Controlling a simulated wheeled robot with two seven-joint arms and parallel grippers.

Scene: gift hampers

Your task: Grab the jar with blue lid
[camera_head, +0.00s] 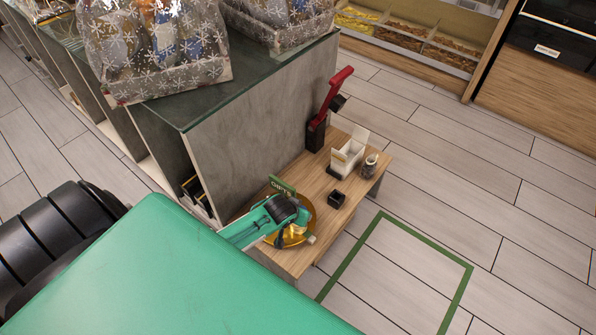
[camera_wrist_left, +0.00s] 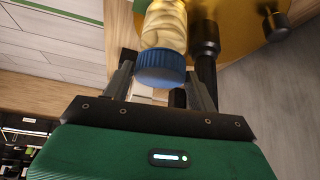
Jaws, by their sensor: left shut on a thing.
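The jar with the blue lid (camera_wrist_left: 162,66) is in the left wrist view, with pale contents behind clear walls. Its lid faces my wrist camera. My left gripper (camera_wrist_left: 161,82) has its fingers on either side of the jar, near the lid, and is shut on it. In the head view my left gripper (camera_head: 298,222) is over the round gold tray (camera_head: 270,240) at the near end of the small wooden table (camera_head: 345,205). The jar is hard to make out there. My right gripper is not in view.
The table also holds a white box (camera_head: 347,156), a small jar (camera_head: 370,164), a black cube-shaped holder (camera_head: 337,198) and a red and black upright device (camera_head: 318,130). A grey counter (camera_head: 250,130) with wrapped hampers stands at its left. Floor at the right is clear.

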